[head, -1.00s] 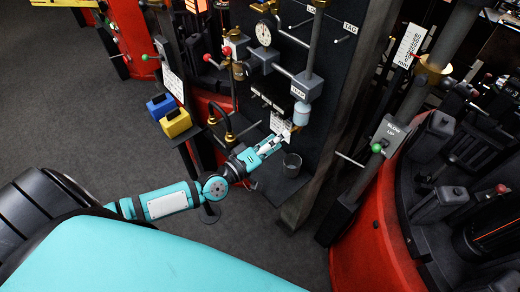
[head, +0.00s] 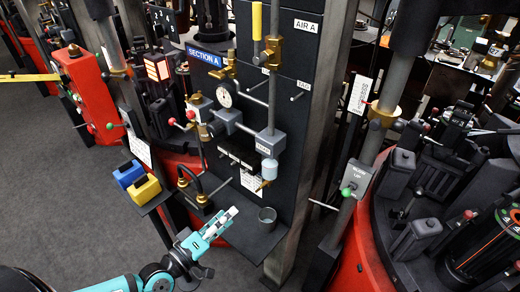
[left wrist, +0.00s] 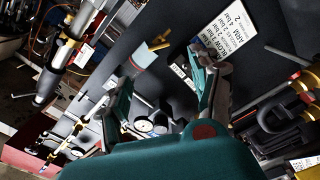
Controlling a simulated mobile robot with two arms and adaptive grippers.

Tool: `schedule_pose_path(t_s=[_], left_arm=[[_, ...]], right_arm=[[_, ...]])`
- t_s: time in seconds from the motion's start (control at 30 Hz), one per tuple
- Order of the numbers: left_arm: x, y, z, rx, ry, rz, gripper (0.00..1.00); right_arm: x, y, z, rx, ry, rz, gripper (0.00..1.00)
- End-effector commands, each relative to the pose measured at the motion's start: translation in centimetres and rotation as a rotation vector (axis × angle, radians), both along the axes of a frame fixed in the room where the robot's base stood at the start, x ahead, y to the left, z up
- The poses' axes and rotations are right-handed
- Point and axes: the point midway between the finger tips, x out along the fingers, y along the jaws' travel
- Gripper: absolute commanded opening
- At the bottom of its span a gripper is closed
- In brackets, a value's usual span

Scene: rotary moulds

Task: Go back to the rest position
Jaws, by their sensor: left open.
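My left gripper (head: 230,219) is in the head view, just left of the grey cup (head: 267,220) on the dark shelf (head: 250,240) of the panel. Its two teal and grey fingers are spread, and nothing shows between them. In the left wrist view the open fingers (left wrist: 163,65) stand on both sides with dark panel parts beyond. The white label plate (left wrist: 222,38) shows near the right finger. My right gripper is in neither view.
Blue (head: 128,174) and yellow (head: 146,190) bins hang at left. A red machine (head: 372,240) stands at right. Open grey floor (head: 60,200) lies at left.

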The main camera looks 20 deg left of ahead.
Motion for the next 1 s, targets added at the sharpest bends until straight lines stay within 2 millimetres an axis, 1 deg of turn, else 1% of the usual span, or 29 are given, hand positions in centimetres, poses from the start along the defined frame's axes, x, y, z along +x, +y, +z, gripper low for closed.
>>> schedule_pose_path(t_s=[0.07,0.13,0.17,0.23,0.27,0.37,0.4,0.47,0.5,0.57,0.6,0.67,0.7,0.77,0.8,0.87,0.9,0.97,1.0], left_arm=[[0.0,0.0,0.0,0.000,0.000,0.000,0.63],[0.1,0.2,-0.5,0.014,0.004,0.003,0.63],[0.1,0.3,-1.1,0.029,0.006,0.006,0.63],[0.3,0.9,-3.2,0.093,0.022,0.015,0.63],[0.4,1.3,-4.6,0.132,0.032,0.021,0.63],[0.1,2.8,-10.8,0.306,0.096,0.033,0.63],[-0.3,3.5,-13.7,0.384,0.134,0.033,0.63],[-1.3,4.4,-18.1,0.500,0.200,0.025,0.63],[-2.3,5.0,-21.0,0.571,0.247,0.015,0.63],[-4.0,5.6,-25.3,0.672,0.323,-0.009,0.63],[-5.4,5.9,-28.0,0.734,0.376,-0.030,0.63],[-7.9,6.2,-31.9,0.820,0.458,-0.071,0.63],[-9.8,6.2,-34.4,0.872,0.514,-0.104,0.63],[-12.9,6.0,-37.9,0.943,0.599,-0.162,0.63],[-15.1,5.7,-40.0,0.985,0.655,-0.206,0.63],[-18.7,5.0,-42.9,1.042,0.738,-0.280,0.63],[-21.0,4.5,-44.5,1.074,0.788,-0.332,0.63],[-24.4,3.5,-46.4,1.115,0.854,-0.411,0.63],[-26.5,2.9,-47.5,1.137,0.892,-0.462,0.63]], right_arm=[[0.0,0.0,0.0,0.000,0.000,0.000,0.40],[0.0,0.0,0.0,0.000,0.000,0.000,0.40],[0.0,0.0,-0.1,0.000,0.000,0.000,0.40],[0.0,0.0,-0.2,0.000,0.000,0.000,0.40],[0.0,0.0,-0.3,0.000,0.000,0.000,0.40],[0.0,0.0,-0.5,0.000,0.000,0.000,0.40],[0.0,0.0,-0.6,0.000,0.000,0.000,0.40],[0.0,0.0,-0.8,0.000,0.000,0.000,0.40],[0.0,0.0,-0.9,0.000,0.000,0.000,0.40],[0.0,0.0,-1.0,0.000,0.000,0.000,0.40],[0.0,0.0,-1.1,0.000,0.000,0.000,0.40],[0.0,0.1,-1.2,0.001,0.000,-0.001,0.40],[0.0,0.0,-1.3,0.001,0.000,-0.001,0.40],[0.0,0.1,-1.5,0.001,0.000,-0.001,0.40],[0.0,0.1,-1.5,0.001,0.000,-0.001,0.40],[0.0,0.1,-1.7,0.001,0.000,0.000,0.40],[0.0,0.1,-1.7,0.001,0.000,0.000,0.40],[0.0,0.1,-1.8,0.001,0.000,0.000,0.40],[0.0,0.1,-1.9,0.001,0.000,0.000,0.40]])
